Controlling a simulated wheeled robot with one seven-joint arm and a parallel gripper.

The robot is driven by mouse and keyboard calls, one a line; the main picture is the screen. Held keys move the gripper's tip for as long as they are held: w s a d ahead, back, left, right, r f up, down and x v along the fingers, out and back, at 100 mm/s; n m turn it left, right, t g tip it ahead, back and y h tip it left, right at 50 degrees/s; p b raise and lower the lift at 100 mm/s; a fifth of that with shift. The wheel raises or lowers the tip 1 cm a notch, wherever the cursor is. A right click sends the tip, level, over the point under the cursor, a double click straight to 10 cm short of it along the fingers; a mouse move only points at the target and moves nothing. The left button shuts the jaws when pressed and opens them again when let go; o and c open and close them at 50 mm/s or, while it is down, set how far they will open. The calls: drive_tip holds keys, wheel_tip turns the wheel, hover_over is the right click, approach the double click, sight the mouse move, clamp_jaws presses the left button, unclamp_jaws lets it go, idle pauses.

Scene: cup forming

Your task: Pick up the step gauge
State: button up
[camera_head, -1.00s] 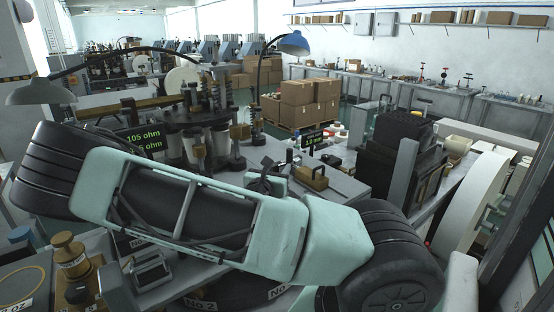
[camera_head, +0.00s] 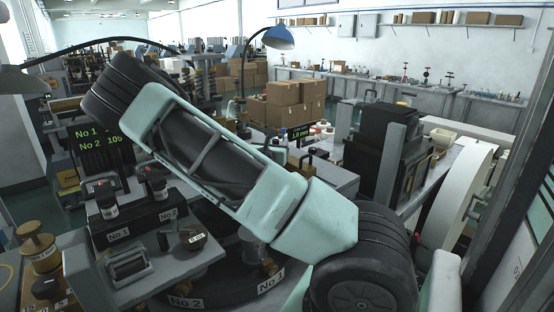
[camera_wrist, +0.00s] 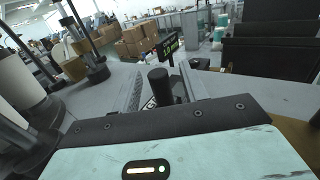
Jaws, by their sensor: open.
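In the wrist view, my gripper (camera_wrist: 162,70) is open, with one finger on each side of a black cylindrical knob (camera_wrist: 158,88). A pale marked plate shows low beside the knob. The knob is probably the step gauge's handle, but its body is mostly hidden by my gripper's housing. I cannot tell whether the fingers touch it. A small dark display (camera_wrist: 168,46) stands just behind the knob; in the head view this display (camera_head: 300,132) reads about 1.0 mm. My arm covers much of the bench in the head view, and the gripper is not clear there.
A brass block with a dark handle (camera_head: 302,161) sits on the bench near the display. Tall black equipment (camera_head: 376,150) stands to the right. Dark posts (camera_wrist: 88,50) stand left of my gripper. Labelled No 1 and No 2 stands (camera_head: 135,222) are at front left. Cardboard boxes (camera_head: 290,103) are behind.

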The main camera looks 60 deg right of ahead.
drive_tip(key=shift+d, duration=0.15)
drive_tip(key=shift+r, duration=0.1)
clamp_jaws()
